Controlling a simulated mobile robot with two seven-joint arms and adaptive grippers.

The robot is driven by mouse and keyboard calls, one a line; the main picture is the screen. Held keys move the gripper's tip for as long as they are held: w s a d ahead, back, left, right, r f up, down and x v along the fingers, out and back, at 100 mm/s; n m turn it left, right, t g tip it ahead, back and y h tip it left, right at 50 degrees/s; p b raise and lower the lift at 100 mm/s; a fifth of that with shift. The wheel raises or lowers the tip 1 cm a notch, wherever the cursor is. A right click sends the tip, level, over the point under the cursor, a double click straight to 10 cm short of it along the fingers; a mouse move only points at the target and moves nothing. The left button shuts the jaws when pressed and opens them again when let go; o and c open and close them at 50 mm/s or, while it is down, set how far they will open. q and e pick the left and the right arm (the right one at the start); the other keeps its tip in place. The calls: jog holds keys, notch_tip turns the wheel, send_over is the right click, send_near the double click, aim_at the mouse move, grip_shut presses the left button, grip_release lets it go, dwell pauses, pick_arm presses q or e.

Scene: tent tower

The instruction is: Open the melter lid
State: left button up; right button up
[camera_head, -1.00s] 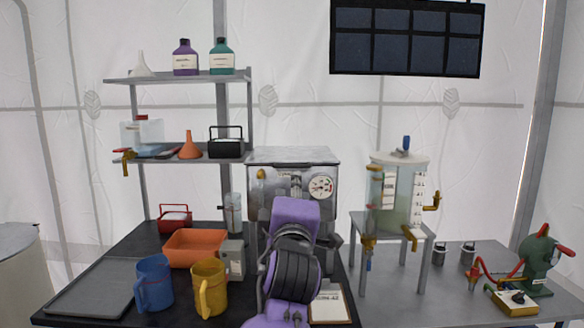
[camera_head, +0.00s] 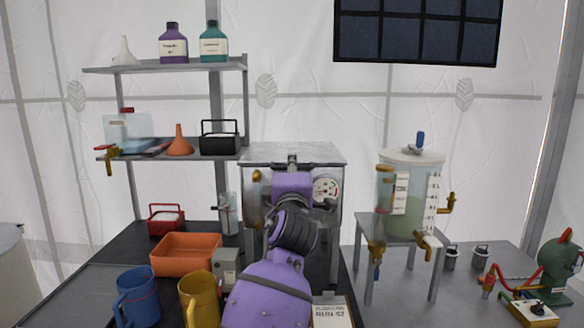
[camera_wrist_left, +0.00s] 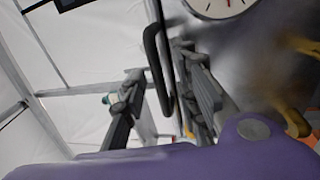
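The melter (camera_head: 255,217) is a metal box with a round gauge (camera_head: 327,189), in the middle of the head view. Its flat lid (camera_head: 318,152) looks closed. My purple left arm reaches up in front of it and hides much of its front. My left gripper (camera_head: 292,160) is at the lid's front edge, mostly hidden by its own wrist. In the left wrist view the gripper (camera_wrist_left: 160,75) has its fingers apart. A dark bar handle (camera_wrist_left: 152,50) shows between them; contact cannot be told. My right gripper is not in view.
A blue jug (camera_head: 137,297), a yellow jug (camera_head: 199,300) and an orange tray (camera_head: 185,254) stand left of my arm. A shelf rack (camera_head: 165,66) stands behind. A clear tank (camera_head: 408,190) on a stand (camera_head: 410,235) is close on the melter's right.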

pick_arm(q)
jog(key=shift+w, duration=0.2)
grip_shut()
jog(key=shift+r, duration=0.1)
